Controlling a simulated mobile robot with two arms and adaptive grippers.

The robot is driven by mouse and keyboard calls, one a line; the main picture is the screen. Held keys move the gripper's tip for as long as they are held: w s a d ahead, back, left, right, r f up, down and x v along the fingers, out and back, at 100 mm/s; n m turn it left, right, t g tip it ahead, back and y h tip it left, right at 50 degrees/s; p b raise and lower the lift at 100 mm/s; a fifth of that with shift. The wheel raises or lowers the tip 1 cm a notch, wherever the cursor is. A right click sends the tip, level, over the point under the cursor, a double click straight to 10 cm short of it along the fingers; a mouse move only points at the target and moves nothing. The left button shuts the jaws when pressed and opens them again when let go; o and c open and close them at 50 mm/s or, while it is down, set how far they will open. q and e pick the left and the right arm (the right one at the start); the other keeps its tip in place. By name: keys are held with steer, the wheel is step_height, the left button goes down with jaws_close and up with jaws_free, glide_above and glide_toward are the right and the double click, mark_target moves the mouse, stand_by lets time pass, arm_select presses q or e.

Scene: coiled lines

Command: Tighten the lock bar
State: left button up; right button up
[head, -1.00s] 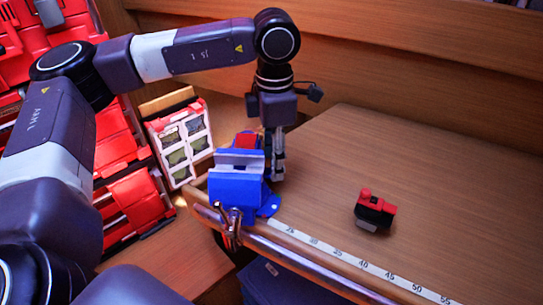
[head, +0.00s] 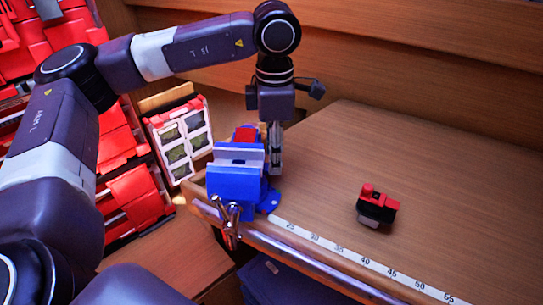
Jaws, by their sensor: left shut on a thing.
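A blue vise (head: 236,185) with grey jaws is mounted at the near left corner of the wooden bench. A metal handle (head: 228,218) hangs at its front, and its blue base shows at the right. My left gripper (head: 275,168) points straight down close beside the right side of the vise. Its fingers are shut low by the base, on what seems to be the lock bar. The bar itself is too small and too covered by the fingers to make out. My right gripper is not in view.
A red and black object (head: 376,206) sits on the bench to the right. A measuring strip (head: 350,258) runs along the front edge. A red-framed case with several windows (head: 183,143) stands left of the vise. The bench's middle is clear.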

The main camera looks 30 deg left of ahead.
arm_select(q)
steer(key=shift+s+d+f, duration=0.1)
steer(key=shift+s+f, duration=0.05)
steer(key=shift+s, duration=0.05)
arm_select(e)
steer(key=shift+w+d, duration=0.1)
arm_select(q)
steer(key=o, duration=0.9)
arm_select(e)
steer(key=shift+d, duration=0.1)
arm_select(q)
steer(key=shift+r, duration=0.5)
step_height(320, 180, up, 11)
steer(key=shift+r, duration=0.2)
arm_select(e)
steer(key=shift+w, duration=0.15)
arm_select(q)
steer(key=shift+s, duration=0.1)
